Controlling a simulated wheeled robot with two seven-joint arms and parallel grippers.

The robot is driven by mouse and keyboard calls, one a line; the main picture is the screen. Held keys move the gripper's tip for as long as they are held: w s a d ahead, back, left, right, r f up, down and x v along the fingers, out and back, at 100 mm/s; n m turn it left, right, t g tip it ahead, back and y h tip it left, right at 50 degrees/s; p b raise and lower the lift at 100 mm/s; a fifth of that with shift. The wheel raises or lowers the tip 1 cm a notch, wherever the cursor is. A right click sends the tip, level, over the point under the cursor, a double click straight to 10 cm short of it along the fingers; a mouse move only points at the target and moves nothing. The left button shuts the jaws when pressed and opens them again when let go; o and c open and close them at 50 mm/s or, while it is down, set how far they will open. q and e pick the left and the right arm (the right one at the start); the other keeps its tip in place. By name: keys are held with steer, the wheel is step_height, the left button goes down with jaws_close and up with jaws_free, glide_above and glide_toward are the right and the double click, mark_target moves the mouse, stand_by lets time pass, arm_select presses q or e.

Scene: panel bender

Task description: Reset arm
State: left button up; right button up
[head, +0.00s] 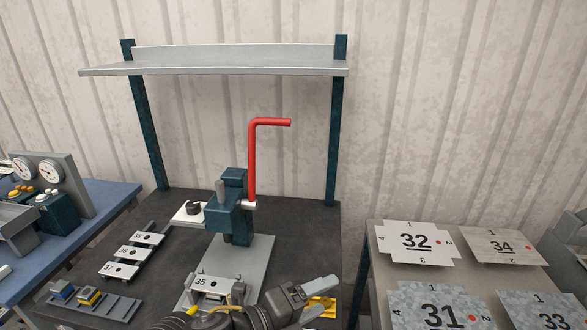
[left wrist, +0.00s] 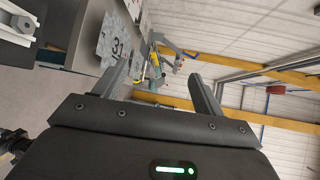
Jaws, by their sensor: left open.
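My left gripper (head: 328,295) is at the bottom middle of the head view, in front of the bench press and to the right of plate 35 (head: 203,283). In the left wrist view its two fingers (left wrist: 160,88) stand wide apart with nothing between them. The dark green press (head: 232,205) stands on the bench with its red cranked lever (head: 252,160) pointing up and its top end bent right. The gripper is apart from the lever. My right gripper is in neither view.
The dark bench (head: 295,230) has a shelf (head: 215,68) on posts above it. Plates 36 and 37 lie on a rack at left (head: 155,240). A side table at right holds plates 32 (head: 415,242), 34, 31 and 33. A blue bench (head: 105,205) with gauges stands at left.

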arm_select(q)
steer(key=s+a+f+n+t+y, duration=0.1)
steer(key=s+a+f+n+y, duration=0.1)
steer(key=a+f+n+y, duration=1.15)
steer(key=s+a+f+n+g, duration=0.6)
steer(key=s+a+f+n, duration=0.7)
steer(key=s+a+n, duration=0.25)
step_height(320, 180, down, 28)
steer(key=s+f+g+b, duration=0.1)
steer(key=b, duration=0.4)
steer(key=s+a+f+b, duration=0.1)
steer(key=s+f+b, duration=0.1)
steer(key=s+f, duration=0.6)
steer(key=s+a+f+g+b, duration=0.1)
steer(key=s+f+b, duration=0.2)
steer(key=s+f, duration=0.6)
step_height(320, 180, down, 5)
steer(key=shift+s+a+f, duration=0.2)
steer(key=shift+a, duration=0.05)
